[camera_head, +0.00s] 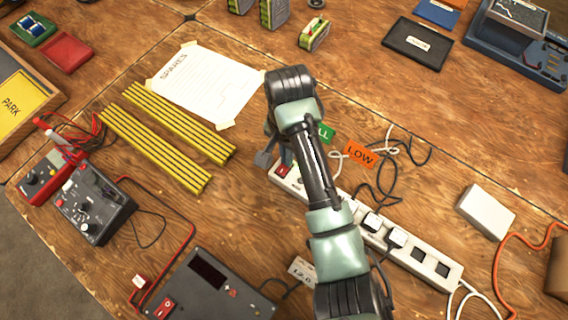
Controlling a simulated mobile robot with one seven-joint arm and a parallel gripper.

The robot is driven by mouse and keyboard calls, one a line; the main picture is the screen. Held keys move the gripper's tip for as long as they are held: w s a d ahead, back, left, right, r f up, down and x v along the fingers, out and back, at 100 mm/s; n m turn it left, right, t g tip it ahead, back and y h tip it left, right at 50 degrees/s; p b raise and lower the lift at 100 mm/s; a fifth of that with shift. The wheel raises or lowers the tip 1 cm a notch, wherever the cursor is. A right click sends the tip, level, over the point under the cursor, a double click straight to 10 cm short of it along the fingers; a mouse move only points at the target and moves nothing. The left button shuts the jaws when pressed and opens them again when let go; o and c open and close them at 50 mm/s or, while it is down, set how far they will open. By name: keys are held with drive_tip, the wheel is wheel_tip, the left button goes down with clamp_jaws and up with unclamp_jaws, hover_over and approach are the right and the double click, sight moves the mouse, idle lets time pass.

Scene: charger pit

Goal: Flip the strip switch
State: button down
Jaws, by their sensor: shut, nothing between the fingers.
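The white power strip (434,264) lies diagonally across the table, from the middle to the lower right. White plugs sit in some of its sockets, and two dark sockets show near its right end. A red switch (282,170) shows at its upper left end. My gripper (264,158) is at that end, just above and left of the red switch, with its fingers shut and empty. My arm crosses over the strip and hides part of it. I cannot tell whether the gripper touches the switch or which way the switch is set.
An orange LOW tag (360,154) and a partly hidden green tag (326,133) lie by tangled cables right of my arm. Yellow-black bars (165,140) and a SPARES sheet (205,85) lie left. A dark meter box (205,290) is at the front; a white block (486,211) is right.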

drive_tip(key=shift+f, duration=0.35)
drive_tip(key=shift+r, duration=0.15)
wheel_tip(320, 180, up, 7)
drive_tip(key=p, duration=0.8)
idle(0.6)
